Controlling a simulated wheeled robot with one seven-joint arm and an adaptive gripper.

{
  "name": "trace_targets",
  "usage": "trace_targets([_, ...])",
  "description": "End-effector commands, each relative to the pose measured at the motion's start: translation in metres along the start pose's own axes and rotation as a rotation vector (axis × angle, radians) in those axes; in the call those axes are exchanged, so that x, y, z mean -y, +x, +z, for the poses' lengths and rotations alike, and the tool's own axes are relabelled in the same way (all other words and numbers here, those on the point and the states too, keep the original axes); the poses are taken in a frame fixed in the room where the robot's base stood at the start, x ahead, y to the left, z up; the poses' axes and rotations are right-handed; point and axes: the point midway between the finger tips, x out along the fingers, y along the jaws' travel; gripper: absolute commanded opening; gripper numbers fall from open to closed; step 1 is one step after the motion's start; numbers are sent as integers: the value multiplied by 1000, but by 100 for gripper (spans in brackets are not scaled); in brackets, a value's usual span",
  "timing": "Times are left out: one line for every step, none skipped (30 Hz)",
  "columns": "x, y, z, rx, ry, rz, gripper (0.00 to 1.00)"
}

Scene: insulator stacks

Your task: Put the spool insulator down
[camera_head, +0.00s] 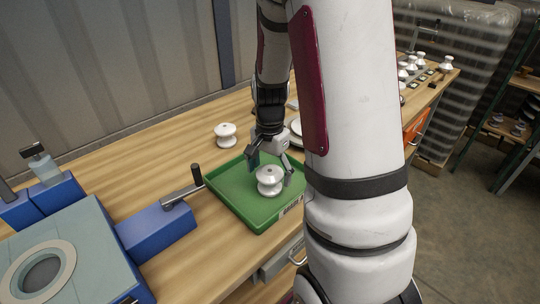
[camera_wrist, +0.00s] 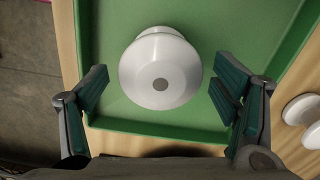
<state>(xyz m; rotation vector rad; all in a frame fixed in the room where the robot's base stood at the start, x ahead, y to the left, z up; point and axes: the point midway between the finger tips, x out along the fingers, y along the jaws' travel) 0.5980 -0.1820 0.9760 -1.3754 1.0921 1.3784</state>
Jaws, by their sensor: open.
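A white spool insulator (camera_head: 269,180) stands upright in the green tray (camera_head: 235,186) on the wooden bench. It also shows in the wrist view (camera_wrist: 160,70), between and ahead of my fingers, resting inside the tray (camera_wrist: 205,131). My gripper (camera_head: 270,174) is open, with one finger on each side of the insulator. In the wrist view, gaps show between both fingers (camera_wrist: 163,105) and the insulator, so nothing is held. My arm hides the right part of the tray in the head view.
Another white insulator (camera_head: 225,134) stands on the bench behind the tray. A blue fixture with a crank handle (camera_head: 184,193) is close to the tray's left. Several more insulators (camera_head: 412,63) are at the bench's far right end. Bare bench lies left of the rear insulator.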

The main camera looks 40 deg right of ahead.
Motion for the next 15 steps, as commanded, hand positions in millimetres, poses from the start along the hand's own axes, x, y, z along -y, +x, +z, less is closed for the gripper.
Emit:
trace_targets([1, -8, -1, -4, -1, -5, 81])
trace_targets([1, -13, -1, -3, -1, -4, 81])
trace_targets([1, -21, -1, -4, -1, -6, 81])
trace_targets([2, -27, -1, -4, -2, -6, 81])
trace_targets([2, -33, -1, -5, -2, -7, 81])
trace_targets([2, -42, -1, -5, -2, -8, 81])
trace_targets([2, -49, 0, -4, -1, -7, 81])
trace_targets([2, -55, -1, -5, -1, -7, 81])
trace_targets([2, -63, -1, -5, -1, -7, 81])
trace_targets([1, -69, -1, -5, -1, -6, 81])
trace_targets([2, -75, -1, -5, -1, -6, 81])
trace_targets([2, -82, 0, -4, -1, -6, 81])
trace_targets([1, -87, 0, -3, -1, -5, 81])
trace_targets([1, -91, 0, -4, -1, -5, 81])
trace_targets([1, -97, 0, -3, -1, -5, 81])
